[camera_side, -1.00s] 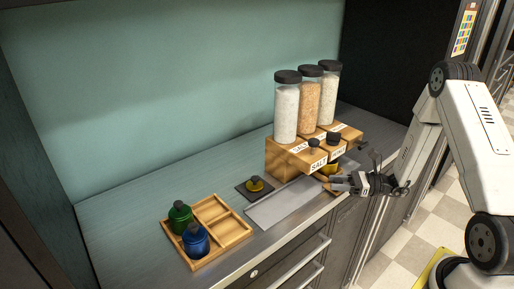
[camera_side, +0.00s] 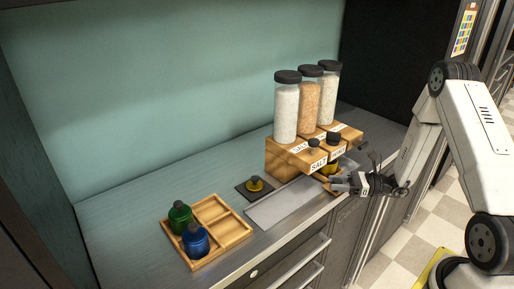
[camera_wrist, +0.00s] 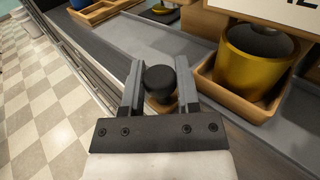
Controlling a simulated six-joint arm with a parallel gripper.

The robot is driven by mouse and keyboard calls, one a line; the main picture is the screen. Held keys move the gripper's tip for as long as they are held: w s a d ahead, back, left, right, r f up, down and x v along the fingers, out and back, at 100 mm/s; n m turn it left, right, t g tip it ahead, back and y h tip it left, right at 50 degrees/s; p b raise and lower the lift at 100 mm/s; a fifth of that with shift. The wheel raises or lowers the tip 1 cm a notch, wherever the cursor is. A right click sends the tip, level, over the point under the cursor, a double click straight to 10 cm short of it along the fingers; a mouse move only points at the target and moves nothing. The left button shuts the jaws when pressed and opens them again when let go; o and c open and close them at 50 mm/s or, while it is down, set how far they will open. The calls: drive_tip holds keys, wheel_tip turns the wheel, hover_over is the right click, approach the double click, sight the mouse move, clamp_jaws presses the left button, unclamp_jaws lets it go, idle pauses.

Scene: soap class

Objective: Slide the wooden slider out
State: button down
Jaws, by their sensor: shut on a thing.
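The wooden slider (camera_wrist: 206,86) is a shallow wooden tray holding a yellow-gold jar (camera_wrist: 252,67). In the side view it sits low at the front of the wooden dispenser stand (camera_side: 284,160), partly hidden by my gripper. My gripper (camera_wrist: 159,76) has its two fingers on either side of a round black knob (camera_wrist: 159,80) with wood beneath it, at the slider's near end. It is shut on this knob. In the side view my gripper (camera_side: 337,183) reaches in from the right, level with the slider.
Three tall black-lidded jars (camera_side: 287,105) of grains stand on the stand. A wooden compartment tray (camera_side: 232,233) holds green (camera_side: 180,217) and blue (camera_side: 195,240) jars. The counter's front edge is close to my gripper.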

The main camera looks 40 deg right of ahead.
drive_tip(key=a, duration=2.1)
drive_tip(key=shift+a, duration=0.25)
drive_tip(key=shift+c, duration=1.8)
unclamp_jaws()
drive_tip(key=shift+s+d, duration=0.3)
drive_tip(key=shift+d, duration=0.1)
drive_tip(key=v, duration=0.7)
drive_tip(key=shift+s, duration=0.1)
drive_tip(key=shift+v, duration=1.85)
